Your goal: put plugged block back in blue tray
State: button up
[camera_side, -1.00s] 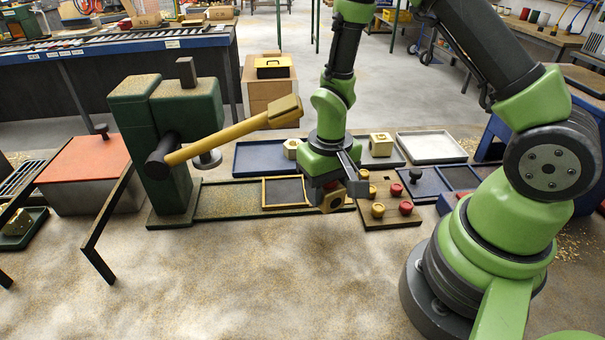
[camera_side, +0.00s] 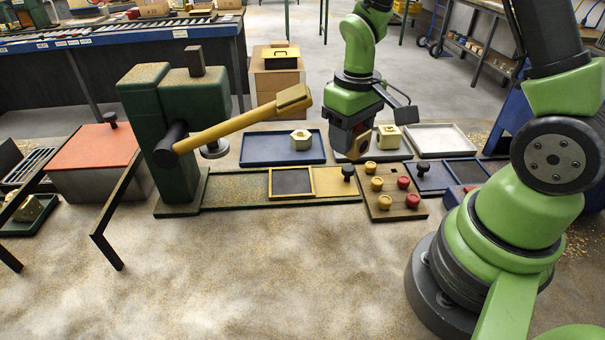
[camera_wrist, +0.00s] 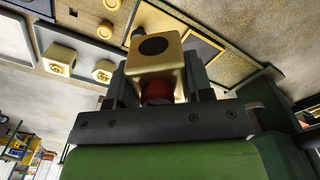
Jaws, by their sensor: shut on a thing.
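My gripper (camera_side: 357,135) is shut on a brass block (camera_side: 358,148), held in the air above the grey tray. In the wrist view the held block (camera_wrist: 155,58) shows a dark round hole in one face, and a red plug (camera_wrist: 157,91) sits at its gripper side. The blue tray (camera_side: 262,153) lies left of my gripper in the side view. A brass hexagonal block (camera_side: 301,140) stands at its right part. The jaws hide part of the held block.
A grey tray (camera_side: 375,155) with a brass block (camera_side: 389,137) lies right of the blue tray, beside a white tray (camera_side: 445,139). The green press (camera_side: 168,120) with its yellow lever (camera_side: 235,124) stands left. A wooden board (camera_side: 390,205) holds red and yellow plugs.

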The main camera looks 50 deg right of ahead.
jog(key=shift+n, duration=0.5)
jog(key=r, duration=0.1)
jog(key=w+d+r, duration=0.1)
jog(key=r, duration=0.1)
jog(key=d+r, duration=0.1)
jog(key=shift+w+r, duration=0.25)
jog(key=shift+r, duration=0.1)
jog(key=shift+w+d+r, duration=0.1)
jog(key=shift+r, duration=0.1)
jog(key=n, duration=2.7)
send_over(283, 157)
notch_tip(283, 157, down, 6)
notch_tip(283, 157, down, 10)
jog(key=shift+w+f, duration=0.1)
jog(key=shift+f, duration=0.1)
jog(key=o, duration=1)
jog(key=shift+o, duration=0.2)
